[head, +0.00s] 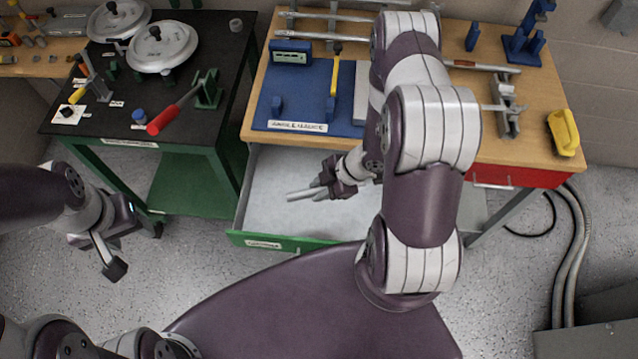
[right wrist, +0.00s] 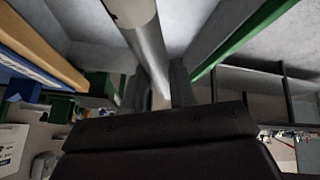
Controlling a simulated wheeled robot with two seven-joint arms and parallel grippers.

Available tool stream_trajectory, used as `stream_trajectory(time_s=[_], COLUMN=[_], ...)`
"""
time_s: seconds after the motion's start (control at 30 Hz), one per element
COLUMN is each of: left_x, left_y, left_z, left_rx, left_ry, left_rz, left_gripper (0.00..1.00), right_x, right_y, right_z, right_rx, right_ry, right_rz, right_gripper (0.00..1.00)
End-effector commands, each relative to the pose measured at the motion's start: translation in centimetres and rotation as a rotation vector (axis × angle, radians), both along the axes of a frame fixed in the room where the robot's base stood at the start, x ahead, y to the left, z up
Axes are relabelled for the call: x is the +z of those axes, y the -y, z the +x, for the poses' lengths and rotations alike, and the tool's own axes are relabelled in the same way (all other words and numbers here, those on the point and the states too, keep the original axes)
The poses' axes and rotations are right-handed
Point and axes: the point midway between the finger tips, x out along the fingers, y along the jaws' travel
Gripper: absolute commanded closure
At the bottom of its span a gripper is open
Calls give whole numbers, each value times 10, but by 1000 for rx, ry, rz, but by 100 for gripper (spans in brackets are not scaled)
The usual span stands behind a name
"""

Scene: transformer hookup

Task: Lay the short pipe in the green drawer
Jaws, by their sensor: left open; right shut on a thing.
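The green drawer (head: 285,243) is pulled out under the wooden bench, and its pale floor looks empty. My right gripper (head: 322,189) is over the drawer, shut on the short pipe (head: 302,194), a grey tube that points to the left. In the right wrist view the short pipe (right wrist: 150,50) sticks out from between the fingers, with the drawer's green edge (right wrist: 238,40) to the right. I cannot tell how far the pipe is above the drawer floor. My left gripper (head: 136,250) is open and empty, over the floor at the left, away from the drawer.
The wooden bench (head: 540,110) holds a blue mat (head: 262,110), several pipes at the back and a yellow object (head: 563,132). A shut red drawer (head: 510,178) is at the right. A black-topped green table (head: 100,115) with round lids stands at the left.

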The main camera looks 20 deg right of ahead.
Motion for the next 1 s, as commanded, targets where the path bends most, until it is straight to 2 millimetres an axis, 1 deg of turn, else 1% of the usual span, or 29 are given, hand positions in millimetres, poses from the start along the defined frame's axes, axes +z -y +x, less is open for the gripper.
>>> stream_trajectory(time_s=[0.1, 0.33, 0.37, 0.4, 1.0], left_x=[13, 47, 42, 27, -38], left_y=[0, 0, 0, 0, 0], left_z=[0, 0, 1, 1, 1], left_rx=[0, 0, 0, 0, 0], left_ry=[0, 1, 2, 2, 0], left_rz=[0, 0, 0, 0, 0], left_gripper=[46, 46, 46, 46, 46], right_x=[7, 14, 6, -9, -91], right_y=[0, 2, 2, 2, 2], right_z=[1, 1, 0, 0, 2], right_rx=[4, 10, 10, 9, 9], right_ry=[-23, -122, -133, -130, -126], right_rz=[5, 22, 23, 23, 23], right_gripper=[100, 100, 100, 100, 100])
